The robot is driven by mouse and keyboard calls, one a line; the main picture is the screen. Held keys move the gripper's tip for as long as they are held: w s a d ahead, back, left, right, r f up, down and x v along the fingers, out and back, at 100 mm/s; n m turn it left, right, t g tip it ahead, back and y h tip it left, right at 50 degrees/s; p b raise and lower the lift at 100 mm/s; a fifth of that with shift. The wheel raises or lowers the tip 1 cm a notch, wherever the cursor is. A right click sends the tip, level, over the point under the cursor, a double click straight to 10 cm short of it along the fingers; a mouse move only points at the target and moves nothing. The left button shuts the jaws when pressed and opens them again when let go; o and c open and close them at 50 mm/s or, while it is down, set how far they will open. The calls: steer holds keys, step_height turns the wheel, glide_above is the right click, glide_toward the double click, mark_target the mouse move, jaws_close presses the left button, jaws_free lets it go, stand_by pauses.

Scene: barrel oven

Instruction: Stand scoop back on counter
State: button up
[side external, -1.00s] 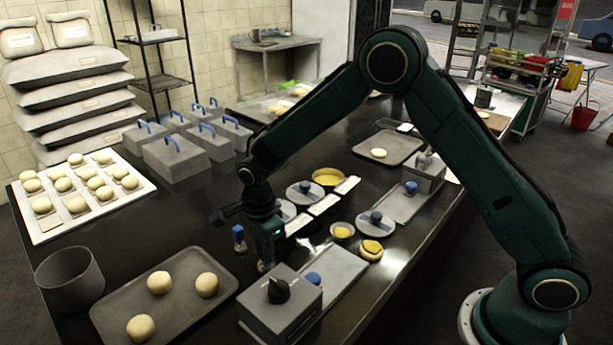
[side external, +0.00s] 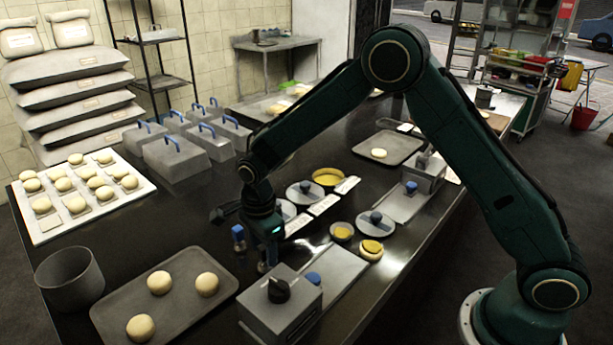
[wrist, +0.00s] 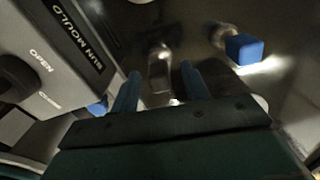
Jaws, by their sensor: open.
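My gripper (side external: 266,262) is low over the dark counter (side external: 205,235), behind the grey bun mould box. In the wrist view its two blue-grey fingers (wrist: 160,88) are apart. A small blue-topped piece with a metal lower part, possibly the scoop (side external: 238,238), stands upright on the counter just left of my gripper. In the wrist view it is at the upper right (wrist: 243,48), outside the fingers. A small shiny metal shape (wrist: 158,70) shows beyond the gap between the fingers; I cannot tell whether it is an object or a reflection. Nothing is visibly held.
The bun mould box (side external: 280,303) with its black knob stands close in front of my gripper. A tray of dough balls (side external: 215,310) lies at the front left, beside a grey bin (side external: 70,279). Filling bowls and lids (side external: 341,232) are to the right. Blue-handled boxes (side external: 176,158) stand behind.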

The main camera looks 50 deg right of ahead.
step_height(320, 180, up, 13)
steer(key=shift+r, duration=0.15)
stand_by(0.4)
steer(key=s+d+r+n+t, duration=0.1)
steer(key=s+d+r+n, duration=0.35)
steer(key=s+r, duration=0.2)
steer(key=s+d+r+n+t, duration=0.2)
steer(key=s+d+r+n, duration=0.1)
steer(key=s+r+n, duration=0.3)
steer(key=s+d+f+n+t, duration=0.1)
steer(key=s+d+n, duration=0.4)
steer(key=s, duration=1.2)
steer(key=n+t, duration=0.1)
steer(key=n, duration=0.3)
steer(key=shift+t, duration=0.3)
